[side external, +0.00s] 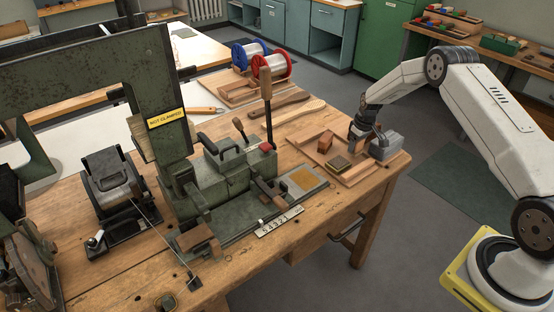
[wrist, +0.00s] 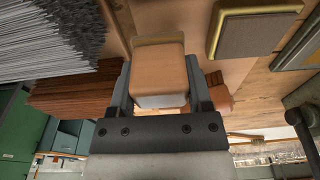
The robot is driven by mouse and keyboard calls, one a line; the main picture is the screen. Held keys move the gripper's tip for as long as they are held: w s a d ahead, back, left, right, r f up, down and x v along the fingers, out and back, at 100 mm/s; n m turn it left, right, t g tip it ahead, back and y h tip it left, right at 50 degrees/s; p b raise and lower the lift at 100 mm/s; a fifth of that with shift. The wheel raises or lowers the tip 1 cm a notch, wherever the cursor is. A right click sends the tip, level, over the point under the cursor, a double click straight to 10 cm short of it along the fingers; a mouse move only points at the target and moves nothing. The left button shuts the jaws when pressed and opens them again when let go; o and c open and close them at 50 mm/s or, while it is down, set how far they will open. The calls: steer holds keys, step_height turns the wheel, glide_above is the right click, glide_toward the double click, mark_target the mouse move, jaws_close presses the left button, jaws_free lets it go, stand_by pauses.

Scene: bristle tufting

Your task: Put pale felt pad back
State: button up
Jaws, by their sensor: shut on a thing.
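My gripper (side external: 360,138) is low over the wooden tray (side external: 352,180) at the bench's right corner. In the wrist view my gripper (wrist: 158,72) is shut on a tan block-like piece, which looks like the pale felt pad (wrist: 157,66), with a yellowish edge and a white strip near the palm. In the side view the held pad is mostly hidden by the fingers. I cannot tell whether it touches the tray. A dark olive pad with a gold edge (side external: 339,162) lies close beside it and also shows in the wrist view (wrist: 254,32).
A red-brown block (side external: 325,142) stands left of my gripper. A grey bundle (side external: 386,147) is close on its right; the wrist view shows grey bristles (wrist: 45,38) and brown bristles (wrist: 68,93) there. The green clamp machine (side external: 225,172) stands left along the bench. Wooden-handled tools lie behind.

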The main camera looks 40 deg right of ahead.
steer(key=shift+f, duration=0.6)
steer(key=shift+f, duration=0.2)
steer(key=o, duration=1.1)
steer(key=shift+r, duration=0.2)
steer(key=shift+s+r, duration=0.25)
steer(key=shift+r, duration=1.75)
steer(key=shift+s+r, duration=0.25)
steer(key=shift+r, duration=1.7)
steer(key=shift+s+r, duration=0.25)
steer(key=shift+r, duration=1.75)
